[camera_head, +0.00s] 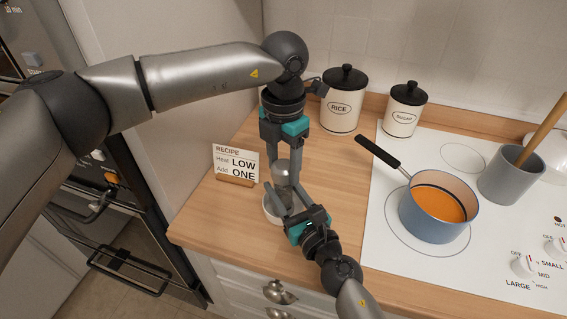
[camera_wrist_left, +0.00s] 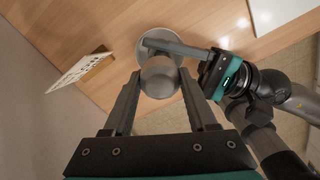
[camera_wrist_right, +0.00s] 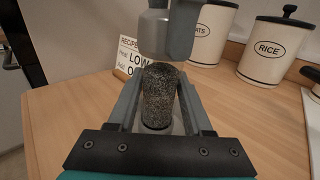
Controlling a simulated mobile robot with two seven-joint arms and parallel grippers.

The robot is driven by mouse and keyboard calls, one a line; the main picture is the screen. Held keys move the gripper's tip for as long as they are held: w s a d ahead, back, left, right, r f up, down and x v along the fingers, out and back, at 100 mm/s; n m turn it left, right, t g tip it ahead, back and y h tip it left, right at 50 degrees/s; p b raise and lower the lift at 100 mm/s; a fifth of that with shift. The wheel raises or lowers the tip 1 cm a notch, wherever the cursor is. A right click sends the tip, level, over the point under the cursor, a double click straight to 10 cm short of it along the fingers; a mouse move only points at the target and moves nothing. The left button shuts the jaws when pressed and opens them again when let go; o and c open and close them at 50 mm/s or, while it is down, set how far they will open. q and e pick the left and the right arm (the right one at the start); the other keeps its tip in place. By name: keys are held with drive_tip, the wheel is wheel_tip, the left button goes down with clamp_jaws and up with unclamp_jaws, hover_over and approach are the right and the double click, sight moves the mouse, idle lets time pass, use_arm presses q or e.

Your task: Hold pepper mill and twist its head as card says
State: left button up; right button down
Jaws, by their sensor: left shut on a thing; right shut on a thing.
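The pepper mill has a grey metal head (camera_head: 282,172) and a clear body (camera_wrist_right: 158,95) filled with dark peppercorns. My left gripper (camera_head: 283,165) comes from above and is shut on the mill's head, also seen in the left wrist view (camera_wrist_left: 160,78). My right gripper (camera_head: 283,198) comes from the front and is shut on the body below. The recipe card (camera_head: 236,163) stands left of the mill and reads Heat LOW, Add ONE.
A blue pot (camera_head: 430,218) of orange soup sits on the white cooktop (camera_head: 385,260), its black handle pointing towards the jars. The RICE jar (camera_head: 342,108) and a smaller jar (camera_head: 404,112) stand behind. A grey crock (camera_head: 510,175) holds a wooden utensil. Knobs (camera_head: 525,264) are at right.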

sight(284, 164)
use_arm(q)
drive_tip(key=shift+m, duration=1.6)
drive_tip(key=o, duration=1.4)
drive_tip(key=shift+r, duration=0.15)
wheel_tip(284, 164, up, 12)
drive_tip(key=shift+f, duration=0.1)
use_arm(e)
drive_tip(key=shift+c, duration=1.2)
unclamp_jaws()
drive_tip(key=shift+s, duration=0.1)
